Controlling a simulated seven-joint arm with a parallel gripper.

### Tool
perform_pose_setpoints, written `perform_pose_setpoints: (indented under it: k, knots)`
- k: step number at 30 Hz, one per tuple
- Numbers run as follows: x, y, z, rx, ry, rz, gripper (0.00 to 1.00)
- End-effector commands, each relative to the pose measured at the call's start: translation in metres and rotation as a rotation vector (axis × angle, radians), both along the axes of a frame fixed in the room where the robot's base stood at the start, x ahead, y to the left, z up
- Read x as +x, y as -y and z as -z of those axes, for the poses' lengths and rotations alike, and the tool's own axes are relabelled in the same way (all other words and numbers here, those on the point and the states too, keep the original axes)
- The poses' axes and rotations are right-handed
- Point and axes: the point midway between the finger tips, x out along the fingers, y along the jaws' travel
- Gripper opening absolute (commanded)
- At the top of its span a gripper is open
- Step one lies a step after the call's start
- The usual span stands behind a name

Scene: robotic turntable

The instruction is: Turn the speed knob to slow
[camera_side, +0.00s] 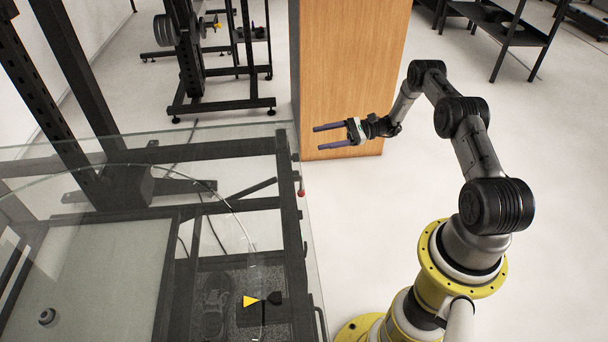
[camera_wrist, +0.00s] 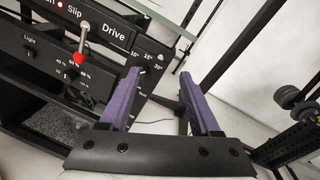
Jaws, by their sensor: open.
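The panel carries the words Slip, Drive and Light, and a dial with percent marks. A metal lever with a red tip (camera_wrist: 78,58) hangs in front of that dial and partly hides it. I cannot read any speed label or tell which control is the speed knob. A small red knob (camera_side: 301,192) shows on the turntable's right side in the side view.
The glass top (camera_side: 130,160) over a dark metal frame fills the left. A wooden cabinet (camera_side: 345,70) stands behind my gripper. Weight racks (camera_side: 220,100) stand farther back. Open floor lies right of the turntable.

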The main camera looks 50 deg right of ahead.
Motion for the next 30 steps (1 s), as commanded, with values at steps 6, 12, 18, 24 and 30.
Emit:
perform_pose_setpoints:
  k: [6, 12, 18, 24, 30]
  knots:
    - [-0.055, 0.014, 0.096, 0.147, -0.107, 0.132, 0.64]
    - [-0.078, 0.018, 0.121, 0.199, -0.141, 0.185, 0.64]
    - [-0.064, 0.006, 0.12, 0.196, -0.142, 0.183, 0.64]
    - [-0.035, -0.021, 0.12, 0.197, -0.142, 0.18, 0.64]
    - [-0.006, -0.046, 0.12, 0.195, -0.141, 0.181, 0.64]
